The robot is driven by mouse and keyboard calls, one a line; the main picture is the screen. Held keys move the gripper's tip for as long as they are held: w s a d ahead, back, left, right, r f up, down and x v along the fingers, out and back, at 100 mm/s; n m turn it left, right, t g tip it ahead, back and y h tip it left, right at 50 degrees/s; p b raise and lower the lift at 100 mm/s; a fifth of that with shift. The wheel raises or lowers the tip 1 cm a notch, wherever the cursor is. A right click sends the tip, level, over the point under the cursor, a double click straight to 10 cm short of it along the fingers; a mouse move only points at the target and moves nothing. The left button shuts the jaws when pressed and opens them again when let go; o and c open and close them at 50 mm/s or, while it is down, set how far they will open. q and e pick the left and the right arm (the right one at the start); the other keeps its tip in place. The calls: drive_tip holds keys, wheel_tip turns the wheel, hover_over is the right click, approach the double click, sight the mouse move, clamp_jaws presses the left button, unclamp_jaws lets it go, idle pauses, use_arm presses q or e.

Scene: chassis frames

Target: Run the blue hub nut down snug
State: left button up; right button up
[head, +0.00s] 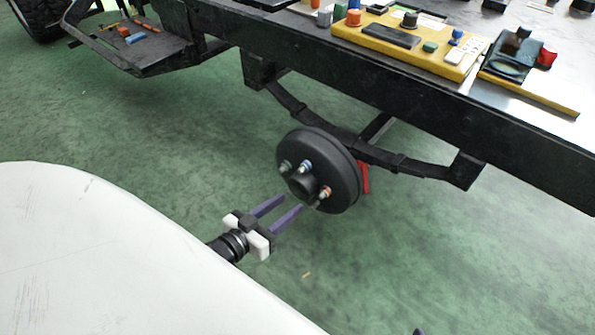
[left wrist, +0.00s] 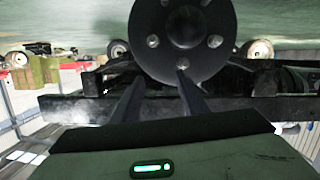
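The black hub drum (head: 336,165) hangs under the chassis rail with its studded face toward me. The blue hub nut (head: 306,166) sits on the upper part of that face. An orange nut (head: 325,192) is at lower right and a silver one (head: 285,167) at left. My left gripper (head: 292,202) is open and empty, its purple fingers pointing at the lower part of the hub, short of the blue nut. In the left wrist view the hub (left wrist: 150,58) lies beyond the fingers; nut colours are not clear there. A tiny dark tip at the head view's bottom edge may be my right gripper (head: 418,331).
The chassis rail (head: 400,105) and leaf spring (head: 400,163) run above and behind the hub. A red part (head: 364,178) sits behind the drum. A yellow board (head: 410,45) with coloured pieces lies above. A dark step tray (head: 135,50) is at upper left.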

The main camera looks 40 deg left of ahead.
use_arm(q)
drive_tip(key=t+b, duration=0.2)
drive_tip(key=b, duration=0.2)
approach(304, 167)
drive_tip(key=s+f, duration=0.1)
drive_tip(key=s, duration=0.2)
drive_tip(key=shift+n, duration=0.4)
drive_tip(key=w+b, duration=0.2)
drive_tip(key=w, duration=0.3)
drive_tip(key=w+b, duration=0.1)
drive_tip(key=w, duration=0.5)
drive_tip(key=shift+d+r+b, duration=0.25)
drive_tip(key=shift+b, duration=0.15)
use_arm(e)
drive_tip(key=a+y, duration=0.1)
drive_tip(key=a, duration=0.1)
drive_tip(key=a+t+y, duration=0.1)
drive_tip(key=shift+w+a+r, duration=0.1)
drive_tip(key=shift+w+a, duration=0.05)
drive_tip(key=shift+a, duration=0.2)
use_arm(q)
clamp_jaws()
use_arm(e)
drive_tip(key=shift+r, duration=0.15)
